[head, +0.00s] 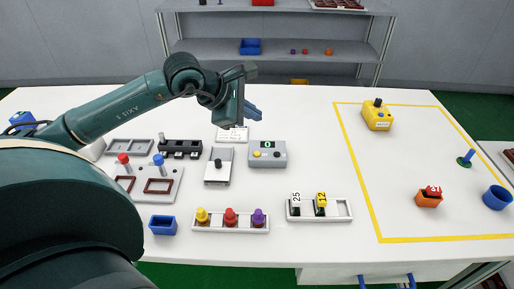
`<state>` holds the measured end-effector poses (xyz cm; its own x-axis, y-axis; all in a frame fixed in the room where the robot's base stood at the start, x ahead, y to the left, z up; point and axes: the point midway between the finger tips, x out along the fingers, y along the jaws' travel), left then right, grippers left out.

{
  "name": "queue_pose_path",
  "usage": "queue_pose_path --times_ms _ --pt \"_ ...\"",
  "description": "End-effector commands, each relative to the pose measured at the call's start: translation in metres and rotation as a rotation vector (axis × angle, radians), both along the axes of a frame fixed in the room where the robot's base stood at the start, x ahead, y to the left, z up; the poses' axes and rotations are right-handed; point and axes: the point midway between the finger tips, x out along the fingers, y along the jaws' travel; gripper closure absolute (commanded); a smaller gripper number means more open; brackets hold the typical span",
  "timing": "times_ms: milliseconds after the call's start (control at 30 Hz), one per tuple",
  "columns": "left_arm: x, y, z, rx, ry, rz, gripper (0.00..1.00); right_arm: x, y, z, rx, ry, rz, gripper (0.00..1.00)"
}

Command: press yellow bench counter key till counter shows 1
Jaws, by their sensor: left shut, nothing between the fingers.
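The bench counter (267,162) is a grey box near the middle of the white table. Its small dark display (267,145) reads 0 in green. The yellow key (257,154) is on the left of its top face, with a dark round knob (277,156) to the right. My left gripper (254,112) is shut and empty, above and behind the counter in the picture, apart from the yellow key. My right gripper is out of view.
A grey device (219,178) stands just left of the counter, and a white card (233,133) lies behind. A tray (230,229) of coloured pegs is in front.

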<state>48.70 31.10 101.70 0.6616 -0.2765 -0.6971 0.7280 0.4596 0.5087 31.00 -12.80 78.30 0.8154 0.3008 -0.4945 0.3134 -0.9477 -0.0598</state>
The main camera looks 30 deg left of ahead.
Motion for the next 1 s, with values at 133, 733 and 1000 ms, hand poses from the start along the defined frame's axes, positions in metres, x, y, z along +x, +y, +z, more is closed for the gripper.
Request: queue_pose_path --times_ms 133,733,1000 --pt "0.0 0.0 0.0 -0.001 0.0 0.0 1.0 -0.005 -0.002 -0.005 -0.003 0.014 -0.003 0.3" --pt "0.0 -0.001 -0.054 -0.003 0.003 0.0 1.0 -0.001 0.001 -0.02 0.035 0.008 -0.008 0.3" --pt "0.0 0.0 -0.087 -0.002 0.001 0.0 1.0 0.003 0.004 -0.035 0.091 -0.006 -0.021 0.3"
